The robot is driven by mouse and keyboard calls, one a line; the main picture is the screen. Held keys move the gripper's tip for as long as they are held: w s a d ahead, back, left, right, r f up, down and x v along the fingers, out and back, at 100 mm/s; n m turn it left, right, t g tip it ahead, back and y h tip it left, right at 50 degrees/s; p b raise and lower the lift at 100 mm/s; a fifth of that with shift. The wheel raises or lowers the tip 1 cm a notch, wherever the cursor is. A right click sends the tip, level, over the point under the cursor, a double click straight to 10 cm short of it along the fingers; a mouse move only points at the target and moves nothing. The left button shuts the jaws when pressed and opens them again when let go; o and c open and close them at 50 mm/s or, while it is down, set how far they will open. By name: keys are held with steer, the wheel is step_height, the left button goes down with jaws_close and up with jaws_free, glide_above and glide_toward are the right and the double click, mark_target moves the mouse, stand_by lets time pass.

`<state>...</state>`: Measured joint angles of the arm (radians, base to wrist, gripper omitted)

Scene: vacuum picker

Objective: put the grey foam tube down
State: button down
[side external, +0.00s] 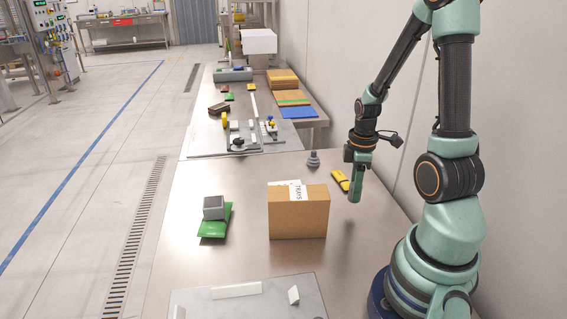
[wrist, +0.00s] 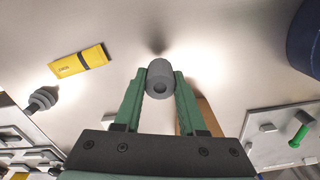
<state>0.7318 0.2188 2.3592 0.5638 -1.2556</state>
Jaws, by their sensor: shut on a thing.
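My gripper (wrist: 160,84) is shut on the grey foam tube (wrist: 160,76), which sits between the two green fingers in the wrist view. In the side external view my gripper (side external: 355,196) hangs over the metal table (side external: 225,268), to the right of the cardboard box. The fingers hide most of the tube there. The tube looks to be held above the table, with a soft shadow on the surface in the wrist view.
A cardboard box (side external: 298,215) stands left of my gripper. A yellow packet (side external: 340,180) and a grey suction cup (side external: 313,159) lie behind. A grey block (side external: 214,208) rests on a green packet (side external: 211,229) farther left. A grey plate (side external: 250,300) lies in front.

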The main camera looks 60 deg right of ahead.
steer(key=shift+f, duration=1.95)
steer(key=shift+f, duration=0.15)
steer(key=shift+c, duration=2.4)
jaws_free()
step_height(320, 180, up, 12)
steer(key=shift+r, duration=0.1)
steer(key=w+a+r+m+t, duration=0.2)
steer(key=a+r, duration=0.4)
steer(key=a, duration=0.4)
steer(key=w+a+r+m+t, duration=0.3)
steer(key=w+a+r+m, duration=0.1)
steer(key=a, duration=0.6)
steer(key=shift+r+t, duration=0.3)
steer(key=shift+r, duration=0.55)
